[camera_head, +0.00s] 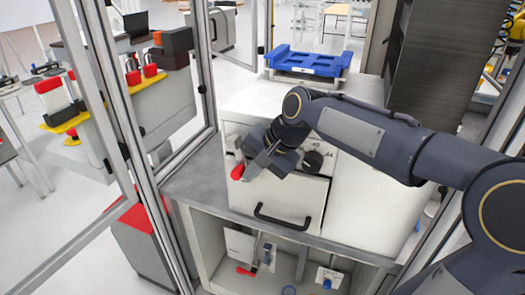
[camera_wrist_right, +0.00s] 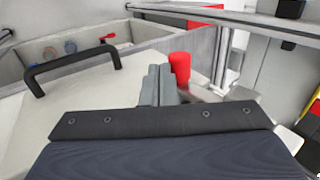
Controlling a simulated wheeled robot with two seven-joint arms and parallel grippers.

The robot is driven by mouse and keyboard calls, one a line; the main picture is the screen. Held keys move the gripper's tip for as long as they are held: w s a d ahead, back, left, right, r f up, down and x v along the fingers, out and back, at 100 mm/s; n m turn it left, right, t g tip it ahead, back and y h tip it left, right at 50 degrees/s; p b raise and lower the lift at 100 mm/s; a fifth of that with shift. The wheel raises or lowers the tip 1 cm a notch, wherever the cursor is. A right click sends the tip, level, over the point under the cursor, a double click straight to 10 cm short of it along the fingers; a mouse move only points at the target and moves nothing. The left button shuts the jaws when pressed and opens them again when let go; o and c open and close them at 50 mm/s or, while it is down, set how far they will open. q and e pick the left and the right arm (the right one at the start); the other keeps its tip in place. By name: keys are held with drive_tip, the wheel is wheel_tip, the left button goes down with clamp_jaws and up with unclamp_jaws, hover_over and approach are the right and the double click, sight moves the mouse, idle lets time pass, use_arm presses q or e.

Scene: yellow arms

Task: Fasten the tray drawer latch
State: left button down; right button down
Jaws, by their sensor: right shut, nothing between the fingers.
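The white tray drawer (camera_head: 275,198) sits in the white cabinet, and its front looks flush. Its black bar handle (camera_head: 285,218) also shows at upper left in the right wrist view (camera_wrist_right: 72,68). The red latch knob (camera_head: 237,172) is at the drawer's upper left; in the right wrist view the red knob (camera_wrist_right: 180,68) stands just right of the fingers. My right gripper (camera_head: 250,165) is shut and empty, close beside the knob; its fingertips (camera_wrist_right: 158,82) look close to the knob, but contact cannot be told. The gripper hides part of the latch. My left gripper is not in view.
A black round knob (camera_head: 312,160) is on the cabinet front right of my gripper. A blue tray (camera_head: 308,62) lies on the cabinet top. A metal frame post (camera_head: 203,65) stands at the left. Below is an open shelf (camera_head: 280,265) with small fittings.

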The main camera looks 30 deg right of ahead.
drive_tip(key=shift+w+a+f, duration=0.3)
drive_tip(key=shift+w+f, duration=0.05)
idle(0.3)
idle(0.4)
drive_tip(key=v, duration=0.7)
drive_tip(key=shift+s+r, duration=0.15)
drive_tip(key=shift+r, duration=0.2)
drive_tip(key=shift+d, duration=0.1)
drive_tip(key=s+a+f+n, duration=0.2)
drive_tip(key=s+f+n, duration=0.2)
drive_tip(key=s+f, duration=0.3)
drive_tip(key=s+a+f+n+t, duration=0.1)
drive_tip(key=s+f+n, duration=0.3)
drive_tip(key=s+f, duration=0.4)
drive_tip(key=s, duration=0.4)
drive_tip(key=shift+a, duration=0.35)
